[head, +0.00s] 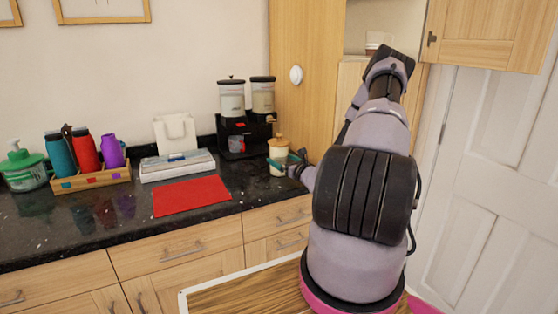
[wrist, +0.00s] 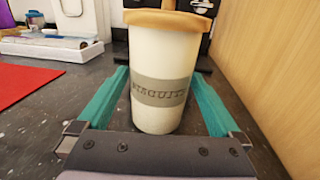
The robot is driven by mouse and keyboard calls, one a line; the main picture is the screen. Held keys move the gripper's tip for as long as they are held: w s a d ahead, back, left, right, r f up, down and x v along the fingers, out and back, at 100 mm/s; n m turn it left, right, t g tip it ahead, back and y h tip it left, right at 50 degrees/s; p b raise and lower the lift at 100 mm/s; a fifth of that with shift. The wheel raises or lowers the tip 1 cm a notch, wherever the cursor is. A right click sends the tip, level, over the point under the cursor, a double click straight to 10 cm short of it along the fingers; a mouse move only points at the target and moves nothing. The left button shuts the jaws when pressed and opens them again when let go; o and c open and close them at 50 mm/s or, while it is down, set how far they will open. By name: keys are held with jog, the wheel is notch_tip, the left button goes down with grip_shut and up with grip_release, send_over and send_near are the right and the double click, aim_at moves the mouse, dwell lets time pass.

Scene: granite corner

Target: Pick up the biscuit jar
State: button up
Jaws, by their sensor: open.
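The biscuit jar (wrist: 160,62) is cream with a wooden lid and a grey label band that reads like "BISCUITS". It stands upright on the dark counter. In the head view the jar (head: 278,160) is near the counter's right end, in front of the black coffee machine. My gripper (wrist: 160,100) is open, with its teal fingers on either side of the jar's lower part. In the head view my gripper (head: 284,164) is at the jar, partly hidden by my arm. I cannot tell whether either finger touches the jar.
The black coffee machine (head: 243,134) with two canisters stands close behind the jar. A tall wooden panel (wrist: 268,70) rises close on the right. A red mat (head: 192,196), a white box (head: 178,166) and a wooden tray (head: 91,180) with bottles lie to the left.

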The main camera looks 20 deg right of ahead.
jog(key=w, duration=0.5)
jog(key=shift+a+r, duration=0.2)
jog(key=shift+a, duration=0.15)
grip_shut()
jog(key=shift+r, duration=0.1)
